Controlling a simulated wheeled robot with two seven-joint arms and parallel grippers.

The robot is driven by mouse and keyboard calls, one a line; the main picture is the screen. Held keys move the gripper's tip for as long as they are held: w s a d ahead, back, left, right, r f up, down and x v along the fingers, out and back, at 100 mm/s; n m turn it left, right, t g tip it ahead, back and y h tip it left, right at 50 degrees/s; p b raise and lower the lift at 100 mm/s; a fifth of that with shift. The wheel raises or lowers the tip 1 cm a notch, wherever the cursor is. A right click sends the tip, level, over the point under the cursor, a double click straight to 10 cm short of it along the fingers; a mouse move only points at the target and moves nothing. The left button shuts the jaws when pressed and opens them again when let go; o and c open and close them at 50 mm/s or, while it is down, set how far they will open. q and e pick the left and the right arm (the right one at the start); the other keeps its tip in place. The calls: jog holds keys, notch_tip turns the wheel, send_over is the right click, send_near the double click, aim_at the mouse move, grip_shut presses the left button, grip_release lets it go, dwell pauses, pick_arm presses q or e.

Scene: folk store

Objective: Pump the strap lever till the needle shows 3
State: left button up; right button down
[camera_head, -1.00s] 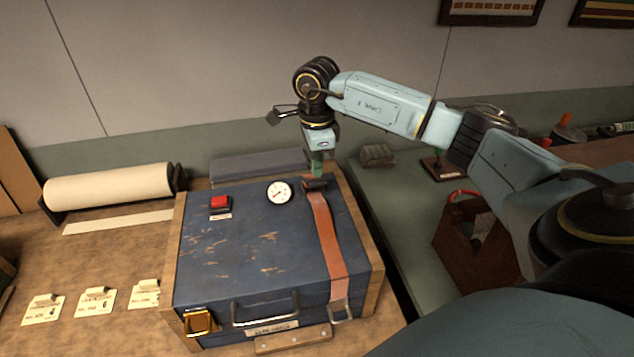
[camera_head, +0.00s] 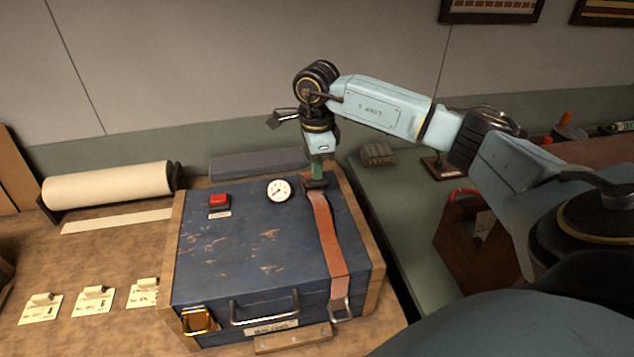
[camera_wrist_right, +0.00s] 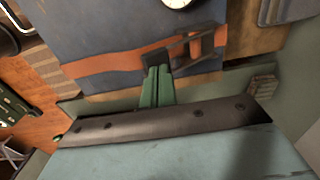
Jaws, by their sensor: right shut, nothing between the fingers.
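A blue case (camera_head: 250,255) with worn patches lies on the table. An orange strap (camera_head: 327,240) runs across its right side, with a dark lever buckle (camera_head: 316,184) at the far end. A round white gauge (camera_head: 278,190) sits on the lid; its needle is too small to read surely. My right gripper (camera_head: 317,172) points down at the buckle, its green fingers shut and empty. In the right wrist view the fingers (camera_wrist_right: 157,85) are close together beside the lever buckle (camera_wrist_right: 190,50), over the strap (camera_wrist_right: 110,66). I cannot tell whether they touch it. My left gripper is out of view.
A red button (camera_head: 220,200) is on the case left of the gauge. A paper roll (camera_head: 108,185) stands at the left, and several paper tags (camera_head: 93,301) lie at the front left. A wooden carrier (camera_head: 470,235) stands right of the case. A grey block (camera_head: 258,162) lies behind.

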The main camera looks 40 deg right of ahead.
aim_at(318, 182)
jog(key=shift+s+a+f+b, duration=0.15)
jog(key=shift+f+b, duration=0.45)
jog(key=shift+f, duration=0.4)
jog(key=shift+s+d+f+b, duration=0.15)
jog(key=shift+f+b, duration=0.45)
jog(key=shift+f, duration=0.35)
notch_tip(318, 182, up, 9)
jog(key=p, duration=0.6)
jog(key=shift+a+r, duration=0.1)
jog(key=shift+r, duration=0.1)
jog(key=shift+f, duration=0.1)
